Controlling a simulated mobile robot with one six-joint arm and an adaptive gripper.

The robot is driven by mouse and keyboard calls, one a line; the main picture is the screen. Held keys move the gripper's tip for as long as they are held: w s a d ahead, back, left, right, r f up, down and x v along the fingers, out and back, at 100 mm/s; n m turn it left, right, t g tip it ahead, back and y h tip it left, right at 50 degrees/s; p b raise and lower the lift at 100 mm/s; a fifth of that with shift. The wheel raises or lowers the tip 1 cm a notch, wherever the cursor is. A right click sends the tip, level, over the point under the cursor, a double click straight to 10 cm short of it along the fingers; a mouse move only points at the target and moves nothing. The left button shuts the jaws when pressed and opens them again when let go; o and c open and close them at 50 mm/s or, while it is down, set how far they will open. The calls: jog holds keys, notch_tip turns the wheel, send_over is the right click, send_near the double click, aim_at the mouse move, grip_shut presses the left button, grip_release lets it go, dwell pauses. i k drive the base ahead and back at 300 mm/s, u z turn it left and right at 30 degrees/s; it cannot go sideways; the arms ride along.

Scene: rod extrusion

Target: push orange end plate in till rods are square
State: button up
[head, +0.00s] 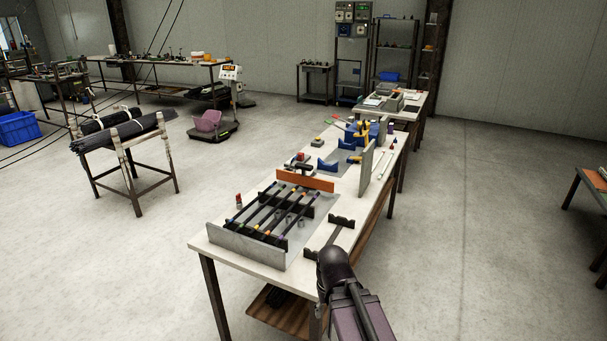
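The orange end plate (305,180) stands upright across the far end of the rod fixture on the long white bench. Several dark rods (262,210) with coloured bands lie side by side between it and a grey plate (246,243) at the near end. Black notched supports cross under the rods. The rods' far ends are close to the orange plate, but I cannot tell which ones touch it. My arm shows at the bottom, right of the bench's near end. My gripper's fingers do not show.
A black bracket (342,221) lies on the bench right of the rods. Behind the orange plate are blue blocks (327,165), a clamp-like tool and an upright grey panel (366,168). A rack with dark rods (125,131) stands left. Floor right of the bench is open.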

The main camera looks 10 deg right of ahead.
aim_at(302, 180)
jog(key=z, duration=0.35)
jog(key=i, duration=1.15)
jog(key=u, duration=0.35)
